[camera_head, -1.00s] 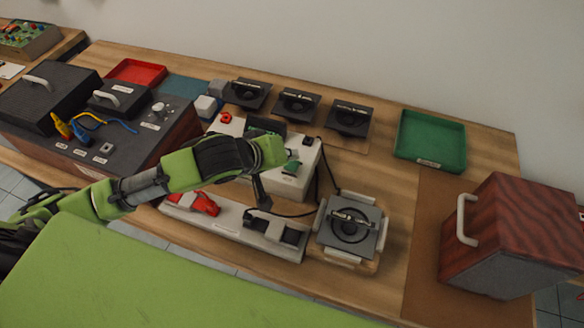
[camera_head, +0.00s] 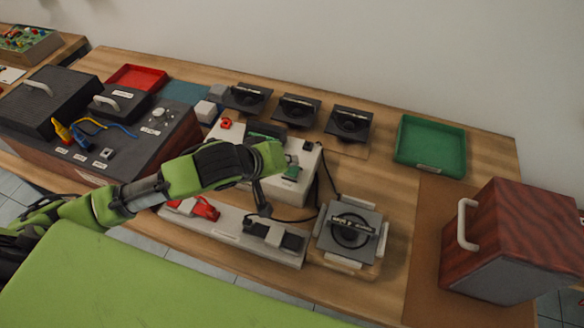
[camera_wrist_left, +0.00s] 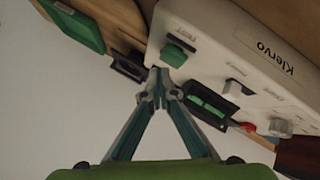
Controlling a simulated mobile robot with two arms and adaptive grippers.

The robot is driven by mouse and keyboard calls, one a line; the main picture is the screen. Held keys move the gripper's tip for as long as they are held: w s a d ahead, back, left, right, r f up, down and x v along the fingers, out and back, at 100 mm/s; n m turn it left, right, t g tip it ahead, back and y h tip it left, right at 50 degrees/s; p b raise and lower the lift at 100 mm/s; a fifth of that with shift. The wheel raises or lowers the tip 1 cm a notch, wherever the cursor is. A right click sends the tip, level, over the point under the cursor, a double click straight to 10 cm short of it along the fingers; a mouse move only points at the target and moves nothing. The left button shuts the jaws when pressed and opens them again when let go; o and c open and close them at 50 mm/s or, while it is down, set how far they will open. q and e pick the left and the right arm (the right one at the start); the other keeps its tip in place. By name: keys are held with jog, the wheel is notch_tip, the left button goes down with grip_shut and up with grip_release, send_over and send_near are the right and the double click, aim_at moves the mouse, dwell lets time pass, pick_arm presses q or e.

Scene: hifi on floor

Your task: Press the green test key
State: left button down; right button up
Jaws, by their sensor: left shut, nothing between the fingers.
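The white tester box (camera_head: 243,128) stands on the bench and is partly hidden by my left arm. In the left wrist view the green key (camera_wrist_left: 174,54) sits under the TEST lettering, on the white face marked Klervo. The shut, empty fingertips of the left gripper (camera_wrist_left: 160,74) appear close beside the key in that view. I cannot tell whether they touch it. My right gripper is not in view.
A white strip (camera_head: 228,228) with red and black parts lies in front of the tester. A speaker in a grey fixture (camera_head: 350,232) stands to the right, with black cables nearby. Several black speakers (camera_head: 297,110) and a green tray (camera_head: 430,146) lie behind. A wooden cabinet (camera_head: 515,240) stands far right.

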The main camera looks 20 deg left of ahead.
pick_arm(q)
jog(key=shift+f, duration=0.1)
dwell(0.4)
jog(key=shift+f, duration=0.25)
jog(key=shift+f, duration=0.1)
dwell(0.3)
jog(key=shift+f, duration=0.55)
dwell(0.6)
jog(key=shift+r, duration=0.1)
jog(key=shift+r+p, duration=0.95)
jog(key=shift+p, duration=0.35)
